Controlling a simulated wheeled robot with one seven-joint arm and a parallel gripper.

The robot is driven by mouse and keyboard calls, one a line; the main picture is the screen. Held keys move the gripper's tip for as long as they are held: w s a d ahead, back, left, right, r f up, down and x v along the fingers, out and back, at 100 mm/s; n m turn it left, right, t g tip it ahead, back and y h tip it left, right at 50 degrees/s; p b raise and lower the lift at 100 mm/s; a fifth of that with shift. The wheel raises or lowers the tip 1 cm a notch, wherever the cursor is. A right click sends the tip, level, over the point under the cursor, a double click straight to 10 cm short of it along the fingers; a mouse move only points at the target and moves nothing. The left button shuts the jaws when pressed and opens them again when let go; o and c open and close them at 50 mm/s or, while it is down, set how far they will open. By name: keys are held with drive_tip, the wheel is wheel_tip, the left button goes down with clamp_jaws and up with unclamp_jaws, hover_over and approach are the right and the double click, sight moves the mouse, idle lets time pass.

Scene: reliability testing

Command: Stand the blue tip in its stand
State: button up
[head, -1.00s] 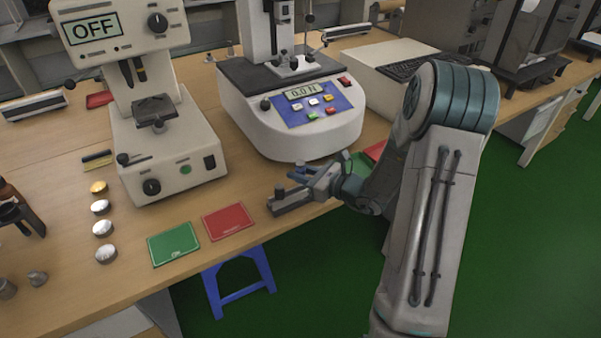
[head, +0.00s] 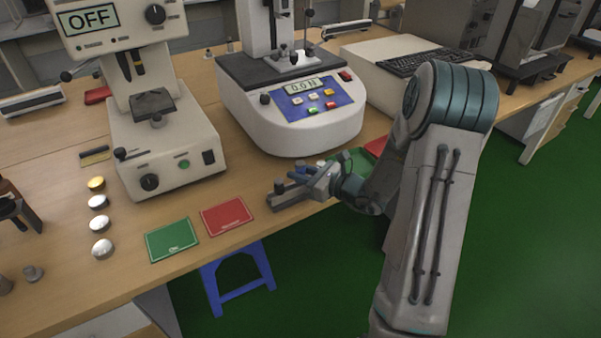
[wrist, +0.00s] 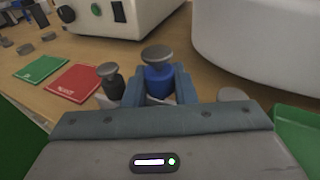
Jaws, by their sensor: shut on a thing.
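The blue tip (wrist: 157,80), with a wide grey round head, stands upright between the fingers of my gripper (wrist: 158,88) in the wrist view. The fingers are shut on it. A dark tip (wrist: 111,86) with a similar grey head stands just left of the fingers. In the head view the stand (head: 289,201) is a low grey bar near the table's front edge, with the dark tip (head: 279,186) at its left end. My gripper (head: 305,180) is right over the stand. My fingers hide the lower end of the blue tip, so I cannot tell whether it is seated.
A red card (head: 227,216) and a green card (head: 172,240) lie left of the stand. A white force tester (head: 305,135) stands close behind my gripper. A microscope-like tester (head: 165,150) is further left. Several round metal samples (head: 99,223) line the table.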

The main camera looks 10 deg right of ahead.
drive_tip(key=shift+f, duration=0.15)
drive_tip(key=shift+f+b, duration=0.5)
drive_tip(key=shift+b, duration=0.1)
drive_tip(key=shift+f, duration=0.15)
drive_tip(key=shift+f+b, duration=0.5)
drive_tip(key=shift+b, duration=0.05)
